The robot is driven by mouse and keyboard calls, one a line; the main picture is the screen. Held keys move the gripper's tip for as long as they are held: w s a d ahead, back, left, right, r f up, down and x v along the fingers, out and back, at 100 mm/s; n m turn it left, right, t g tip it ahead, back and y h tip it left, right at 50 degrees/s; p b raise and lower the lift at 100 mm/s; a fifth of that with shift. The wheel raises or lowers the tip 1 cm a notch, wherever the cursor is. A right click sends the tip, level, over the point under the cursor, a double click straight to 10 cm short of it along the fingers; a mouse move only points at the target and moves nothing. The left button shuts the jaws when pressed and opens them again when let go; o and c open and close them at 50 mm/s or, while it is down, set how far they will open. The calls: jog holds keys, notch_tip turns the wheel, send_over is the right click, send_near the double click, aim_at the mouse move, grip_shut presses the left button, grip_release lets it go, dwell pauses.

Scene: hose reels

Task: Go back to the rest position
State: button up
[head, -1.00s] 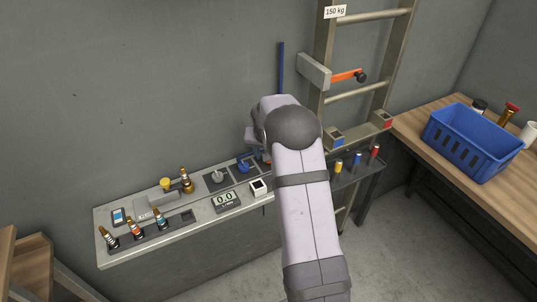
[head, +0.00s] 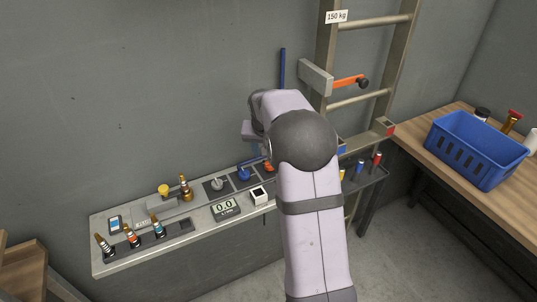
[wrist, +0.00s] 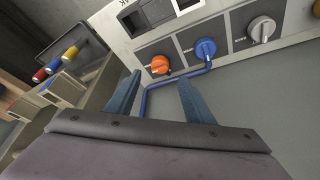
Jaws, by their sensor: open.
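My gripper (wrist: 158,100) shows in the wrist view with its two blue-grey fingers apart and nothing between them. Beyond the fingers lie an orange knob (wrist: 159,65), a blue knob (wrist: 205,48) with a blue pipe (wrist: 165,82), and a grey knob (wrist: 261,29) on the bench panel. The blue knob (head: 244,174) and the grey knob (head: 217,184) show there just left of my arm.
A ladder (head: 375,60) with an orange lever (head: 347,82) stands behind my arm. A blue crate (head: 470,150) sits on the wooden table at right.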

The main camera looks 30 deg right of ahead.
jog(key=shift+s, duration=0.1)
jog(key=s+a+f+n+g+y, duration=0.1)
jog(key=s+a+n, duration=0.1)
jog(key=s+a, duration=0.4)
jog(key=s+a+f+n+g, duration=0.1)
jog(key=s+a, duration=0.5)
jog(key=s, duration=0.8)
jog(key=s+a+f+n+g+y, duration=0.1)
jog(key=s+a+f+n, duration=0.2)
jog(key=s+a, duration=0.3)
jog(key=s+n, duration=0.1)
jog(key=s, duration=0.3)
jog(key=shift+s+a+g+y, duration=0.2)
jog(key=shift+s+g+y, duration=0.1)
jog(key=shift+s, duration=0.1)
